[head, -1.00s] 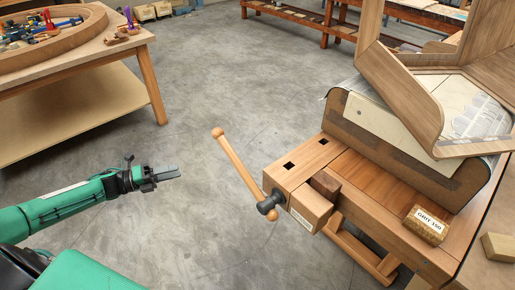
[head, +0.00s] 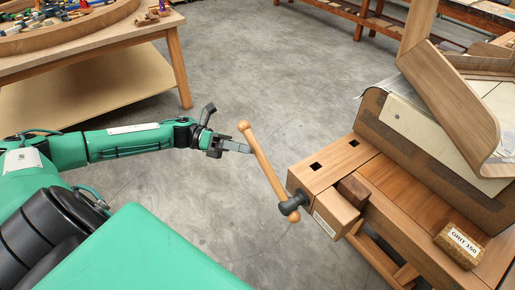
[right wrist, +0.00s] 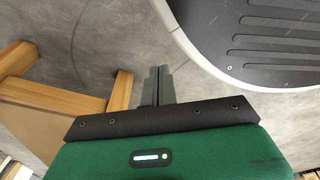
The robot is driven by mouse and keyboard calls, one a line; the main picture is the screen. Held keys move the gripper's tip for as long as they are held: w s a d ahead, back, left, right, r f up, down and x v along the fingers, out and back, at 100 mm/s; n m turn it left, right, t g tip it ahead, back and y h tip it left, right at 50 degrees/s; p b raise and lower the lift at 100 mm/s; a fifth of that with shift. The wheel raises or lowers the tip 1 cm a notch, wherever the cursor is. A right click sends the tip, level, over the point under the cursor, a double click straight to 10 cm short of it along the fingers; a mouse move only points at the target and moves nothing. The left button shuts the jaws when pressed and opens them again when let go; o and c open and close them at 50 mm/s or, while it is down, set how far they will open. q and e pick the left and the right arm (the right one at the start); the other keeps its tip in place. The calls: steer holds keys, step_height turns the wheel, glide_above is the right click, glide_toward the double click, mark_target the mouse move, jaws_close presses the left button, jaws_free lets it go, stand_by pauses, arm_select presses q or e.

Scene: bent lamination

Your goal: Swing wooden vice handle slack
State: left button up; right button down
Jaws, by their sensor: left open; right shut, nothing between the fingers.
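The wooden vice handle (head: 265,165) slants through the dark metal vice screw (head: 291,204) at the front of the workbench, its long end with a round knob up and to the left. The wooden vice jaw (head: 336,212) is behind the screw. My left gripper (head: 232,147) is open, with its fingers just left of the handle's upper part, near or at it; I cannot tell whether they touch. My right gripper (right wrist: 158,85) shows only in the right wrist view, shut and empty above the floor.
The workbench (head: 330,165) bears a curved wooden form (head: 440,150) and a sanding block labelled GRIT 150 (head: 459,246). A table (head: 120,32) with tools stands at the upper left. Grey floor (head: 260,80) lies open between them.

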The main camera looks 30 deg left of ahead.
mark_target(257, 152)
arm_select(q)
steer(key=shift+p+x, duration=0.3)
steer(key=shift+x, duration=1.75)
arm_select(e)
steer(key=shift+s+d+f, duration=0.2)
steer(key=shift+s+f, duration=0.2)
steer(key=shift+s, duration=0.15)
steer(key=shift+s+d+f, duration=0.2)
steer(key=shift+s+f, duration=0.15)
steer(key=shift+s, duration=0.15)
arm_select(q)
jaws_close()
